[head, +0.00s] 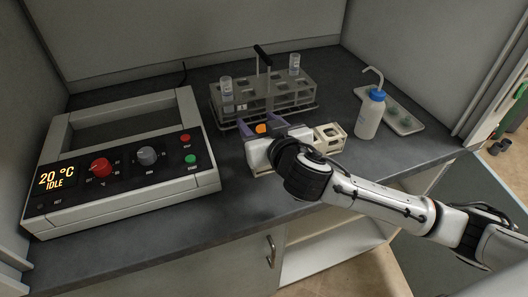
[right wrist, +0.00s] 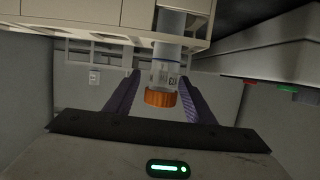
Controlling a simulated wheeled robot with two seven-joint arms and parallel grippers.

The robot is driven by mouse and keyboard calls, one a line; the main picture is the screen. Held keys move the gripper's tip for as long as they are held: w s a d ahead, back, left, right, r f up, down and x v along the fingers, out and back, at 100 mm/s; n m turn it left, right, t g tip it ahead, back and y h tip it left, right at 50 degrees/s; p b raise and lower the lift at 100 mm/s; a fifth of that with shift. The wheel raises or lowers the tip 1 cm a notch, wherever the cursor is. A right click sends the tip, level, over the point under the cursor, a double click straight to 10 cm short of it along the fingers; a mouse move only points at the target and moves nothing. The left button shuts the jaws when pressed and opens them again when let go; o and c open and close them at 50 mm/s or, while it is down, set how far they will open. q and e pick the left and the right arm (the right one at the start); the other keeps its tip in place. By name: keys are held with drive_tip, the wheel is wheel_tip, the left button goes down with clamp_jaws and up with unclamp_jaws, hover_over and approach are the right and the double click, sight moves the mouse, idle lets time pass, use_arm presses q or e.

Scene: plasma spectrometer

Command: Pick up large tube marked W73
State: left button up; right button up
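My right gripper (head: 261,121) is at the near side of the clear rack, its two purple fingers spread apart. An orange-capped clear tube (head: 262,128) is between the fingers. The right wrist view shows the tube (right wrist: 162,80) between the open fingers of the right gripper (right wrist: 160,95), with space visible on the left side. The tube stands in a beige rack (right wrist: 95,12), which also shows in the head view (head: 328,138), partly hidden by my gripper. Its label is partly visible, but I cannot read all of it. My left gripper is not in view.
A clear rack (head: 278,102) with a black handle holds two clear labelled tubes (head: 226,88). A heater with dials (head: 125,165) reads 20 °C IDLE at left. A wash bottle (head: 369,115) and white tray (head: 402,120) are at right. The counter front left of centre is clear.

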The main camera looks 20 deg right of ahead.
clamp_jaws()
